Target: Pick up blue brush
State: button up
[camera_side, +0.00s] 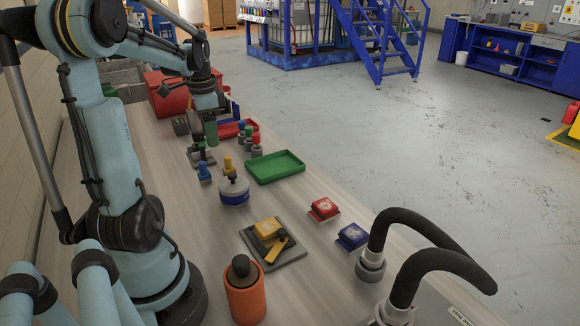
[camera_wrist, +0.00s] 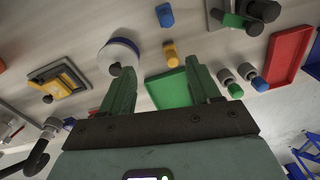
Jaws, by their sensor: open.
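Several blue things show, and I cannot tell surely which is the brush. A small upright blue piece (camera_side: 204,173) stands beside a yellow one (camera_side: 227,166) in the side view; in the wrist view the blue piece (camera_wrist: 165,15) is near the top edge. A grey cylinder with a blue top (camera_wrist: 260,83) stands right of the green tray (camera_wrist: 168,88); in the side view this group is small and partly overlapped. My gripper (camera_wrist: 158,72) is open and empty, pointing down above the table, behind the blue piece in the side view (camera_side: 210,143).
A white-and-blue round container (camera_side: 233,191) stands in front of the blue and yellow pieces. A green tray (camera_side: 275,167) and a red tray (camera_side: 235,129) lie to the right and back. Red (camera_side: 323,208) and blue (camera_side: 352,236) blocks lie near the right table edge. An orange bottle (camera_side: 245,295) stands in front.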

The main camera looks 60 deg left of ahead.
aim_at(204, 173)
jog(key=s+a, duration=0.2)
jog(key=shift+s+a+f, duration=0.3)
jog(key=shift+f, duration=0.05)
jog(key=shift+s+a+f, duration=0.1)
jog(key=shift+f, duration=5.95)
jog(key=shift+c, duration=0.4)
grip_shut()
